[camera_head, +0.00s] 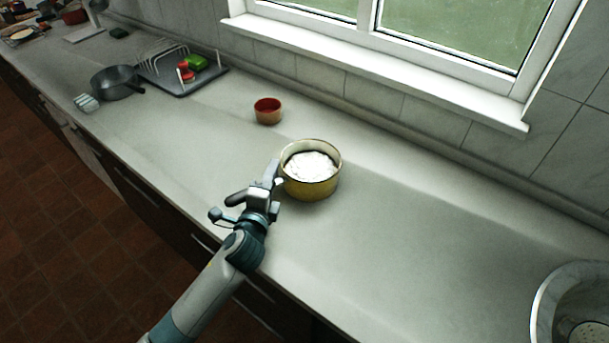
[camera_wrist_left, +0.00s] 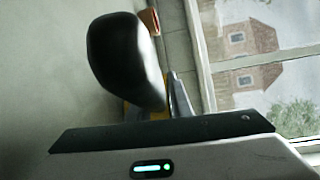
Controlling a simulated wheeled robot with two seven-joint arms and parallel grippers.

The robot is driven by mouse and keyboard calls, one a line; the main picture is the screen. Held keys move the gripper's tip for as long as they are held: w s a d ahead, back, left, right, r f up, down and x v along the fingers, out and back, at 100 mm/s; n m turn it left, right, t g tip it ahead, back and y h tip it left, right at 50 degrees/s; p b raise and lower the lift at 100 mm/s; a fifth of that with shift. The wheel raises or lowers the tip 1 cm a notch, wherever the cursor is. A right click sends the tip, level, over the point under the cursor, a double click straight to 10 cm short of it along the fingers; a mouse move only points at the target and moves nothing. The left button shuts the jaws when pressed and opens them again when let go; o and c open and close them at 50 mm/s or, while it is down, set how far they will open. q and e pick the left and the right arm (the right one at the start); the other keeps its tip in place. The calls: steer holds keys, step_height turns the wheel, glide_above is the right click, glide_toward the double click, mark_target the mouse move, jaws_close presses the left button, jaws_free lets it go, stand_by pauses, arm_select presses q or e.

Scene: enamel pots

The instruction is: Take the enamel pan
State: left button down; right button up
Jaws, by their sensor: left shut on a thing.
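The enamel pan (camera_head: 318,187) is yellow outside with a pale inside and holds something white. It stands upright on the counter in the middle of the head view. My left gripper (camera_head: 271,181) is at the pan's left side, shut on its dark handle (camera_head: 236,198). The handle's end sticks out to the left past the gripper. In the left wrist view the dark handle (camera_wrist_left: 125,62) looms large and blurred beside a grey finger, with a sliver of yellow below it. The exact grip is partly hidden. My right gripper is out of view.
A small red-brown bowl (camera_head: 267,111) stands behind the pan to the left. Farther left are a dark pan (camera_head: 117,84) and a dish rack (camera_head: 165,66) with red and green items. A round metal basin (camera_head: 545,305) is at lower right. The counter (camera_head: 420,230) right of the pan is clear.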

arm_select(q)
steer(key=shift+s+f, duration=0.15)
steer(key=shift+f, duration=0.45)
steer(key=shift+r, duration=0.25)
steer(key=shift+r, duration=0.35)
steer(key=s+d+r+b, duration=0.1)
steer(key=d+r+b, duration=0.1)
steer(key=d+r, duration=0.9)
steer(key=shift+s+d+b, duration=0.15)
steer(key=shift+s+b, duration=0.1)
steer(key=shift+b, duration=0.1)
stand_by(1.1)
steer(key=shift+d+r, duration=0.1)
stand_by(0.4)
stand_by(0.4)
